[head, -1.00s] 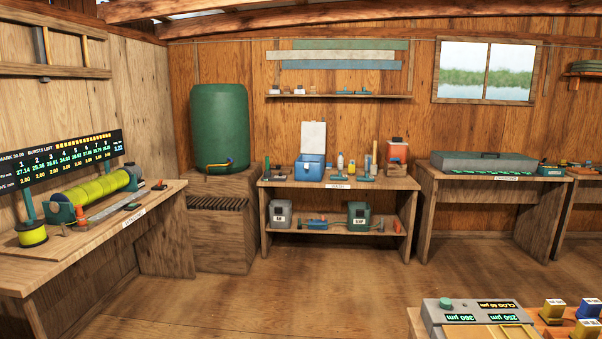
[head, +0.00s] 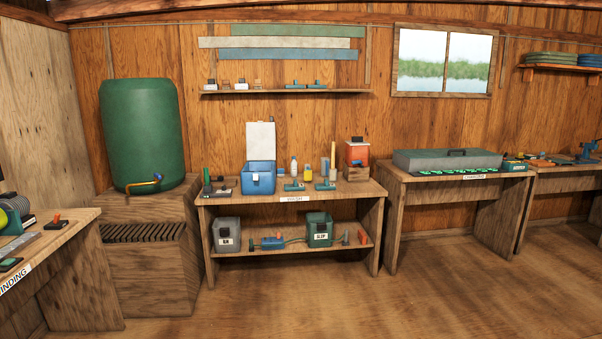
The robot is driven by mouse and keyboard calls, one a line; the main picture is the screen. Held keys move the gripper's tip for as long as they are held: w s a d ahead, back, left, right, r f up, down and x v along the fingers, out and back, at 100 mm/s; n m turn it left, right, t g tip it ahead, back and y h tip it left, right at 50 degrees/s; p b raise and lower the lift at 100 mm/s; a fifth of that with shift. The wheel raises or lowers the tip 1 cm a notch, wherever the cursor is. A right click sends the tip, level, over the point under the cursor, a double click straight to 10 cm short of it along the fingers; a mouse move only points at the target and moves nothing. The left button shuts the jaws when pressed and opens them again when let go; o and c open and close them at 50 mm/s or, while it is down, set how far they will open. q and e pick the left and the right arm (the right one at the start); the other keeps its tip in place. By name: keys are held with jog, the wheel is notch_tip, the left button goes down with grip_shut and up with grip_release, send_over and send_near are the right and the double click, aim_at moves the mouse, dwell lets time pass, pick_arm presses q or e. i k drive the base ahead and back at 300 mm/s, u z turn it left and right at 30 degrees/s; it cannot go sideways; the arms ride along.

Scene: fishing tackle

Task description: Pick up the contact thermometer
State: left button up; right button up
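I cannot pick out the contact thermometer for certain at this distance. Small tools stand on the middle bench (head: 350,197), among them a green upright handle (head: 206,176) at its left end and teal T-shaped tools (head: 294,186) near its front edge. An orange-and-black tool (head: 57,224) lies on the winding bench (head: 85,215) at the left. Neither of my grippers is in view.
A blue box with raised lid (head: 258,180) and an orange container (head: 356,153) stand on the middle bench. Its lower shelf holds a grey bin (head: 227,238) and a green bin (head: 319,232). A green tank (head: 140,130) stands left. The wooden floor (head: 420,300) in front is clear.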

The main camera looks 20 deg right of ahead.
aim_at(307, 173)
jog(key=i, duration=2.45)
jog(key=z, duration=1.65)
jog(key=i, duration=3.4)
jog(key=u, duration=0.6)
